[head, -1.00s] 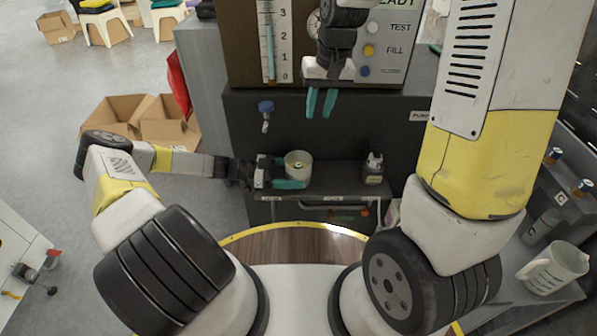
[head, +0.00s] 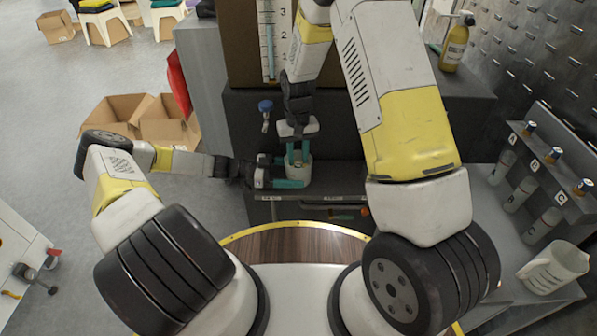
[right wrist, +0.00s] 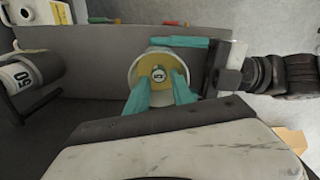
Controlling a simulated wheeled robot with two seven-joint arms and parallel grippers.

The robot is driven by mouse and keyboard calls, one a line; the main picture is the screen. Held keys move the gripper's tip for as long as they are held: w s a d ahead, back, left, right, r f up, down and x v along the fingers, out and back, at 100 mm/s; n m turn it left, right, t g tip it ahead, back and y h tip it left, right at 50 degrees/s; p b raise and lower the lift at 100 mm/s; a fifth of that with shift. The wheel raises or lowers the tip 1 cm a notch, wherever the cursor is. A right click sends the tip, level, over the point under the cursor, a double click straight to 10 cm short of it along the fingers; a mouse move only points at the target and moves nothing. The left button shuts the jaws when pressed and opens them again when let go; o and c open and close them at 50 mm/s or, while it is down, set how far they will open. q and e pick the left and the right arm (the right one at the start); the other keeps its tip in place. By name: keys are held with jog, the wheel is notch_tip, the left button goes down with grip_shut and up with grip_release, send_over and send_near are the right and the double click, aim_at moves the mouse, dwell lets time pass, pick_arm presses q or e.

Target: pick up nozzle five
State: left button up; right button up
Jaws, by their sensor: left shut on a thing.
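A pale round cup (head: 299,174) stands on the low grey shelf in the head view. It also shows from above in the right wrist view (right wrist: 138,72), with a yellowish inside. A small round nozzle (right wrist: 158,74) with a dark mark, too small to read surely, is in its middle. My left gripper (head: 285,171) is shut on the cup from the left; one teal finger shows along its near side. My right gripper (head: 298,153) points down into the cup. Its teal fingers (right wrist: 160,92) are apart, on either side of the nozzle, and I see no contact with it.
A dark bottle marked 50 (right wrist: 22,78) lies left in the right wrist view. A blue-topped knob (head: 265,107) sticks out of the dark front. A measuring jug (head: 553,267) and several small bottles are at right. Cardboard boxes (head: 165,150) lie on the floor at left.

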aim_at(299, 165)
notch_tip(299, 165, down, 6)
jog(key=shift+s+d+r, duration=0.1)
dwell(0.4)
grip_shut()
